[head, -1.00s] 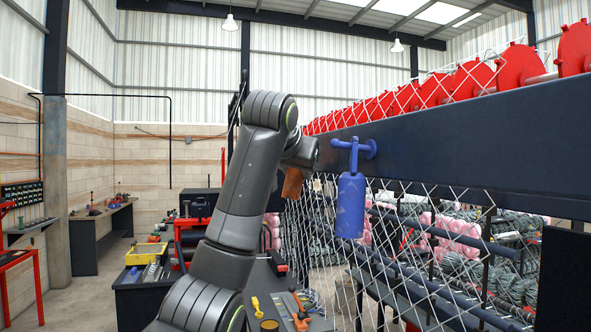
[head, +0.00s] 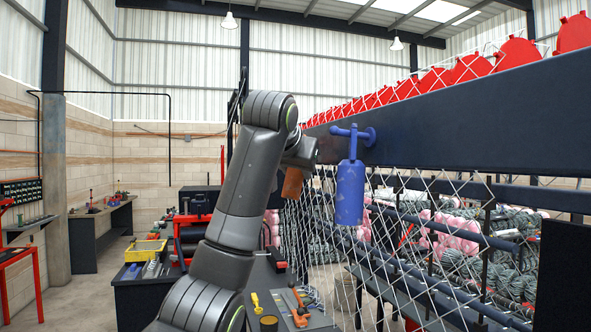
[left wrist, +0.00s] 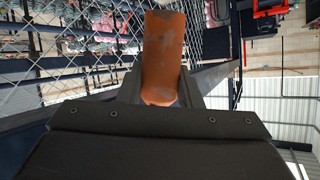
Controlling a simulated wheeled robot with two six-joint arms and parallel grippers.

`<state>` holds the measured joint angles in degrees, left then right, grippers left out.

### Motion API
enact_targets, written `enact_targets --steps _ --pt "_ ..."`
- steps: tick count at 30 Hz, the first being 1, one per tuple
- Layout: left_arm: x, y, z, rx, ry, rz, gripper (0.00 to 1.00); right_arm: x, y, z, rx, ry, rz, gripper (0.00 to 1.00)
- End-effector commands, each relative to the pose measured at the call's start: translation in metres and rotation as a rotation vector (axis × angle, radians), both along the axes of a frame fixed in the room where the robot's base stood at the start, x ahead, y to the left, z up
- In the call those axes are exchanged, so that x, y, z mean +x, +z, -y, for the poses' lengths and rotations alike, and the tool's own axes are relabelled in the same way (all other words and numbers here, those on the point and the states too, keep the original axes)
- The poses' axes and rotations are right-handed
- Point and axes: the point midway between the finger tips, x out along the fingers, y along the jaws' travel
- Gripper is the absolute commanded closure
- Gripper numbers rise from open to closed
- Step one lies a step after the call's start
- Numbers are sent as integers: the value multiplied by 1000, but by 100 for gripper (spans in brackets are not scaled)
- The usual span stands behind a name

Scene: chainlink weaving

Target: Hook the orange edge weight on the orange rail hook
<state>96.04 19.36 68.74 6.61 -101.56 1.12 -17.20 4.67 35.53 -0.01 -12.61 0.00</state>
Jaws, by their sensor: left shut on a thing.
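The orange edge weight (head: 292,183) is a worn orange cylinder held by my left gripper (head: 301,158), just left of the dark rail's near face in the head view. My left gripper is shut on it. In the left wrist view the weight (left wrist: 163,52) stands out between the two fingers (left wrist: 160,90). The orange rail hook does not show in either view; my left arm and gripper cover part of the rail's far end. My right gripper is not in view.
A blue weight (head: 349,195) hangs from a blue hook (head: 353,136) on the dark rail (head: 460,125), right of my gripper. Chain-link mesh (head: 400,255) hangs below. Red discs (head: 520,52) line the rail's top. A workbench with tools (head: 285,321) stands below.

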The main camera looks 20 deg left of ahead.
Motion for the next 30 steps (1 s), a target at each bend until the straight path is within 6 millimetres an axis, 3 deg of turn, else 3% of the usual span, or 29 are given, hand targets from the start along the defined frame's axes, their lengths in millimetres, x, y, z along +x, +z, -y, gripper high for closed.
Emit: enact_targets --steps 3,4,9,21,26,30 --pt "0 1 0 0 -1 3 100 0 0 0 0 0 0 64" --pt "0 1 0 0 -1 3 64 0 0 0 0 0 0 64" --pt "0 1 0 0 0 2 43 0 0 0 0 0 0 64" --pt "-6 1 0 0 0 0 43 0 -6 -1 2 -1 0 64" --pt "-28 10 2 0 0 6 43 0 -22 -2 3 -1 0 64" --pt "-59 24 5 0 0 7 43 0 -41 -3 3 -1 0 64"
